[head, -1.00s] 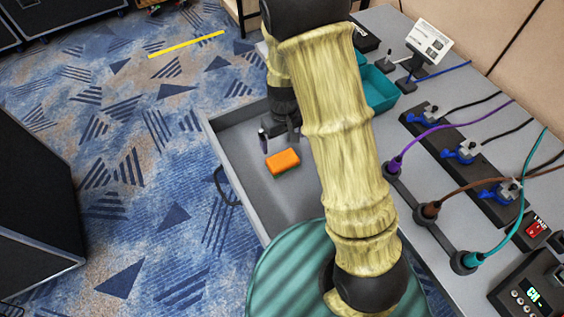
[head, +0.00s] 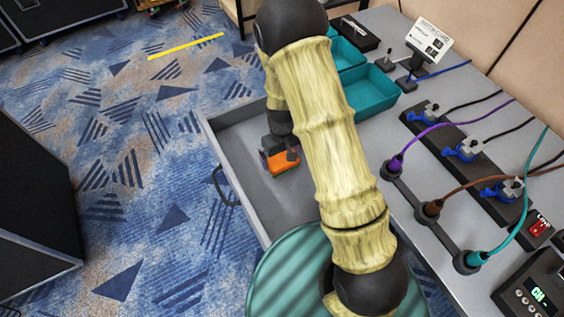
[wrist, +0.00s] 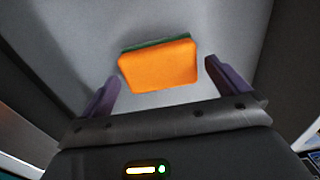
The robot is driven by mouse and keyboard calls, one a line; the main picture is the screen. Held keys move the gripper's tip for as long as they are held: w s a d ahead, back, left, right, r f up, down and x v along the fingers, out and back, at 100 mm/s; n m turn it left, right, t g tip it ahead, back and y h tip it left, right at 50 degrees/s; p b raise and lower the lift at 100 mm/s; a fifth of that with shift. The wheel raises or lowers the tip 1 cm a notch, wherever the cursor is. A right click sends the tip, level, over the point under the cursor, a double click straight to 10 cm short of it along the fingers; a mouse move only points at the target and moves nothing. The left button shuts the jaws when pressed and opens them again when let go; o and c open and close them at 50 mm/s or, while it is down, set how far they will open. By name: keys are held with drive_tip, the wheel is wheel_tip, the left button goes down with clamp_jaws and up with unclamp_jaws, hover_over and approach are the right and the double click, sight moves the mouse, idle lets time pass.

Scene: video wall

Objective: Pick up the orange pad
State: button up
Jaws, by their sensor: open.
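The orange pad (head: 284,163) lies in the open grey drawer (head: 250,135). In the wrist view the orange pad (wrist: 160,66) shows whole, with a dark green layer along its far edge. My gripper (head: 279,157) is at the pad in the head view and partly covers it. In the wrist view my gripper (wrist: 162,88) is open, with one purple finger to each side of the pad. The pad lies between and somewhat beyond the fingers, with gaps on both sides. I cannot tell the exact height of the fingers over the drawer floor.
Teal bins (head: 371,90) stand on the grey desk to the right of the drawer. Plugs with coloured cables (head: 430,208) line the desk. A dark case (head: 35,180) stands at left. The drawer floor nearer the front (head: 285,205) is clear.

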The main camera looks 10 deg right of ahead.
sight(282, 159)
drive_tip(key=f, duration=0.3)
drive_tip(key=shift+w+f, duration=0.2)
drive_tip(key=shift+f, duration=0.05)
drive_tip(key=c, duration=0.8)
drive_tip(key=shift+o, duration=0.2)
drive_tip(key=shift+r, duration=0.15)
wheel_tip(282, 159, up, 10)
drive_tip(key=shift+f+p, duration=0.1)
drive_tip(key=shift+p, duration=0.6)
